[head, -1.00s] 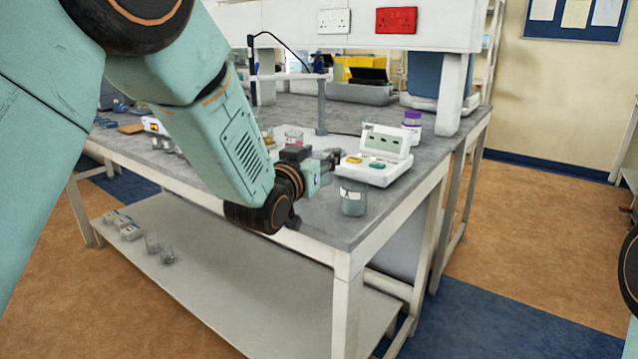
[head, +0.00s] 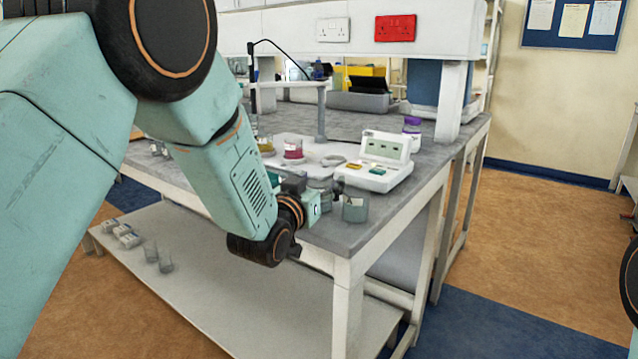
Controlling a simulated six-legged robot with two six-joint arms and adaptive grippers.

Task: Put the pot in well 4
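My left gripper (head: 328,192) is at the near corner of the bench, and its fingers are small and partly hidden by its own wrist. A grey-green glass pot (head: 321,186) shows right at the fingers; I cannot tell whether they grip it. A second clear glass pot (head: 355,208), marked A, stands upright just right of the fingers. A pot with pink contents (head: 293,150) and one with yellow contents (head: 265,146) stand behind the gripper on a white board (head: 312,151). A pale ring (head: 333,160) lies there too; no well number is readable. My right gripper is out of view.
A white instrument (head: 384,161) with a raised panel stands right of the board. A purple-topped jar (head: 412,126) is behind it. A grey post (head: 321,112) rises behind the board. The lower shelf (head: 230,290) holds several small items.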

